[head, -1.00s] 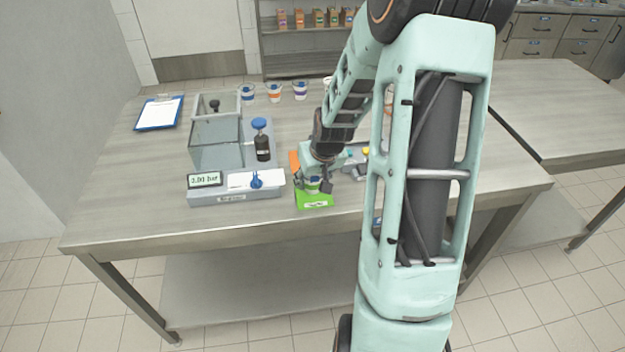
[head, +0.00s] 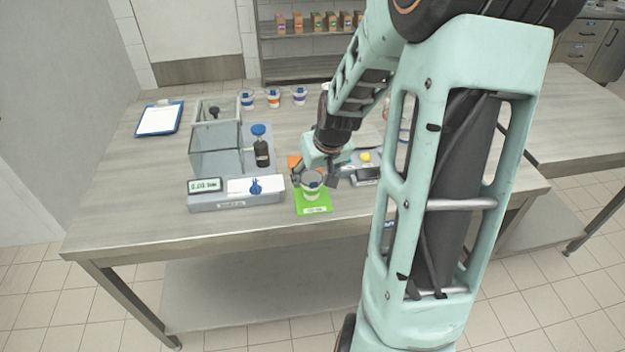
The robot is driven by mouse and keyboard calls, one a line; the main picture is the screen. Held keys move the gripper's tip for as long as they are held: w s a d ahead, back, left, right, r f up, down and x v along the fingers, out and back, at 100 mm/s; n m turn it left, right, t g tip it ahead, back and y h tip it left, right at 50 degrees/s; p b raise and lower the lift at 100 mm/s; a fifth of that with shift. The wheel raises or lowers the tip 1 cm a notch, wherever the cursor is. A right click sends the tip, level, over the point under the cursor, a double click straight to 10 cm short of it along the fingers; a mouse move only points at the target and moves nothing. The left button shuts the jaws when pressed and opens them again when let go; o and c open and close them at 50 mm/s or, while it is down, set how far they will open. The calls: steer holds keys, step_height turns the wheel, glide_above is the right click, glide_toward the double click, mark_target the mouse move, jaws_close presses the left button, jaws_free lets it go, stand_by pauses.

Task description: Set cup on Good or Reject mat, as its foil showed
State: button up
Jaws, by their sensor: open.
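The mat's label is too small to read. My gripper (head: 316,177) is open just behind the cup, with a finger towards each side of it. I cannot tell whether the fingers still touch the cup. Part of an orange mat (head: 293,162) shows behind the green one, mostly hidden by my gripper.
The grey filler station (head: 235,203) with a display, a clear box and a dark bottle (head: 261,150) stands to the left. A small grey device with a yellow button (head: 365,157) is close on the right. Several cups (head: 273,98) stand at the back. A clipboard (head: 159,118) lies back left.

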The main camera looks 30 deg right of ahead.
steer(key=shift+p+v, duration=0.4)
steer(key=shift+v, duration=2.35)
